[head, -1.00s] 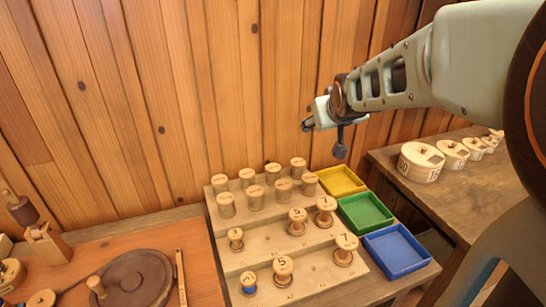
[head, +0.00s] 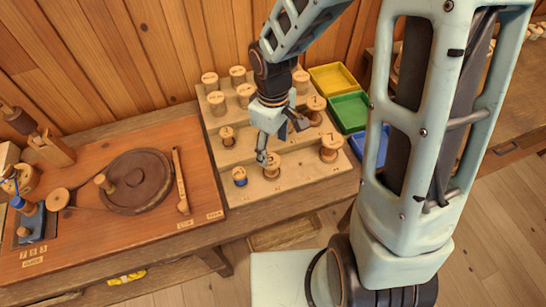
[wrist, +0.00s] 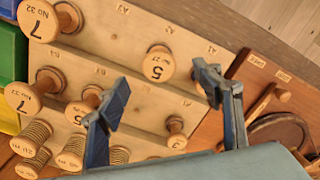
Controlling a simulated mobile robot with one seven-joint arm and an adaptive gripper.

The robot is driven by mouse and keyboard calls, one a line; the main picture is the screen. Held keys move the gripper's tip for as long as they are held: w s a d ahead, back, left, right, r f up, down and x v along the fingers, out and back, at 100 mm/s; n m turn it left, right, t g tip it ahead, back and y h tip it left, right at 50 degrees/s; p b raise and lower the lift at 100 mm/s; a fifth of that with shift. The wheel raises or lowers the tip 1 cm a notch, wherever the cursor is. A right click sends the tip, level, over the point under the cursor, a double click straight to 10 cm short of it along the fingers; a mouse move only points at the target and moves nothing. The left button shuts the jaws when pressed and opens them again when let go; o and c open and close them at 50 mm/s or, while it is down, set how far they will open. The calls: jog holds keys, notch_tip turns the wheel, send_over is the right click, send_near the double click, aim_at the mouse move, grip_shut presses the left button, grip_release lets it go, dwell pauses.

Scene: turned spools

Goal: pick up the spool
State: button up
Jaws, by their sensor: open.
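Several turned wooden spools stand on a stepped wooden rack (head: 215,188); I cannot tell which one the task means. A spool marked 5 (head: 271,166) is in the front row, and in the wrist view it (wrist: 160,65) lies between and beyond my fingertips. My gripper (head: 280,140) is open, empty and above the front rows. Spools marked 7 (head: 331,148) stand to the right. The middle-row spool behind my gripper is hidden in the head view.
Wooden-topped pieces (head: 210,82) fill the back of the rack. Yellow (head: 333,78), green (head: 349,111) and blue trays stand to its right, the blue one partly hidden by my arm. A board with a dark disc (head: 139,182) lies left. A plank wall stands behind.

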aim_at(271, 160)
notch_tip(271, 160, down, 5)
jog(key=shift+f, duration=0.1)
jog(key=shift+w+a+f, duration=0.1)
jog(key=shift+w+f, duration=0.1)
jog(key=shift+f, duration=1.1)
jog(key=shift+w+a+f, duration=0.1)
jog(key=shift+w+f, duration=0.05)
jog(key=shift+f, duration=1.1)
jog(key=shift+c, duration=0.3)
jog(key=c, duration=1.3)
jog(key=shift+c, duration=0.3)
